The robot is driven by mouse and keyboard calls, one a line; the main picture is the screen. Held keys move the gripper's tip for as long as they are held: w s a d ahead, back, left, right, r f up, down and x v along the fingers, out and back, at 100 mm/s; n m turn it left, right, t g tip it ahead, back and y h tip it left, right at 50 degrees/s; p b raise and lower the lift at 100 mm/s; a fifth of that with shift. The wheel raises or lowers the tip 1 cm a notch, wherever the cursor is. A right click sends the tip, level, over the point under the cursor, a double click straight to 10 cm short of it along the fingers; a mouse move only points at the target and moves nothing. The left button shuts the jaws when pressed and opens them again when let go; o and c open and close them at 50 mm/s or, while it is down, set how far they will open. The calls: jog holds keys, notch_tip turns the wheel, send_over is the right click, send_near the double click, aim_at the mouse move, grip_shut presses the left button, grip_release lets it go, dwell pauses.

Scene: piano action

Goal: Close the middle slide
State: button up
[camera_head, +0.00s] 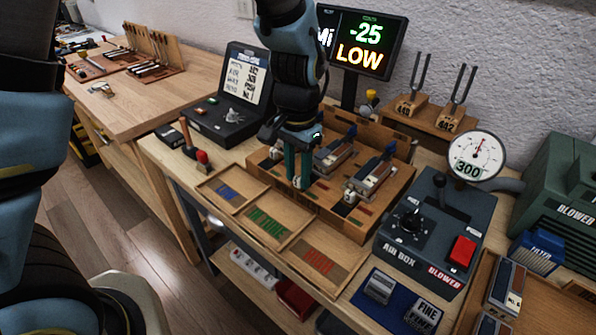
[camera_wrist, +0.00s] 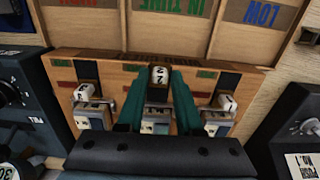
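The wooden slide box (camera_head: 372,225) holds three slides in a row; it also shows in the wrist view (camera_wrist: 118,68). The middle slide's white knob (camera_wrist: 159,76), marked 2, stands nearer the box's tray-side edge than the two outer knobs. My gripper (camera_head: 297,182) points down at it with teal fingers. In the wrist view its fingertips (camera_wrist: 160,74) flank the knob closely on both sides. I cannot tell whether they press on it. The left knob (camera_wrist: 82,92) and right knob (camera_wrist: 226,101) sit by their metal-ended blocks. The fingers partly hide the middle block (camera_wrist: 156,124).
Wooden trays with blue, green and red marks (camera_head: 268,228) adjoin the box's front. The blower control box (camera_head: 437,232) stands to the right in the head view, and a black case (camera_head: 228,118) to the left. A display (camera_head: 362,45) reading -25 LOW stands behind.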

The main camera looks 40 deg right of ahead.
grip_shut()
dwell(1.0)
